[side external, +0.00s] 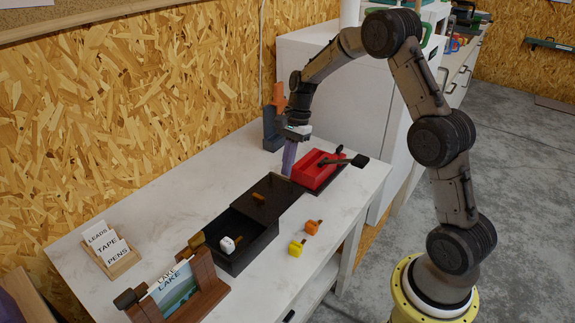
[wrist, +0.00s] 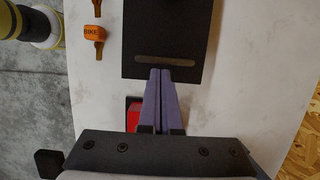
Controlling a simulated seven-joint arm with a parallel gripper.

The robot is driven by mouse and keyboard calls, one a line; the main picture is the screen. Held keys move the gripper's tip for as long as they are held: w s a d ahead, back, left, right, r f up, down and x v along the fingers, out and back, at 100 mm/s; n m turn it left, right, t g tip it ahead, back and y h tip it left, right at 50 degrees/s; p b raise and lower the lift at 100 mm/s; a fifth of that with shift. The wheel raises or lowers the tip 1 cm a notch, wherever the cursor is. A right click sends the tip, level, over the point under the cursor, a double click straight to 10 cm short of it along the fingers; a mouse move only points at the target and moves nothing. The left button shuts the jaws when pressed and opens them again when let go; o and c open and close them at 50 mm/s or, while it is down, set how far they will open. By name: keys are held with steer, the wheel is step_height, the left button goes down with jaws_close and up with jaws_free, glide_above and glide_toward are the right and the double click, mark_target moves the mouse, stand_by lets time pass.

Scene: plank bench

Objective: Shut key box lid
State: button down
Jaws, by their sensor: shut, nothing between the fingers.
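The black key box (side external: 245,256) stands on the bench, its near-left part open. A white tag (side external: 230,243) shows inside. Its dark flat lid (side external: 278,200) lies toward the far right, offset from the opening. A small brown piece (side external: 258,196) shows on the lid. In the wrist view the lid (wrist: 165,30) has a tan strip (wrist: 165,60) near its close end. My gripper (side external: 287,174) is shut and empty, its purple fingers pointing down at the lid's far end. The fingertips (wrist: 165,72) appear just by the strip; I cannot tell whether they touch the lid.
An orange tag (side external: 312,227) and a yellow tag (side external: 297,248) lie right of the box. A red tray (side external: 315,170) stands behind the lid, close to my gripper. A picture stand (side external: 178,290) and a card holder (side external: 112,252) are at the near left. Bare bench lies left of the box.

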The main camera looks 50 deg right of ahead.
glide_above(257, 210)
stand_by(0.5)
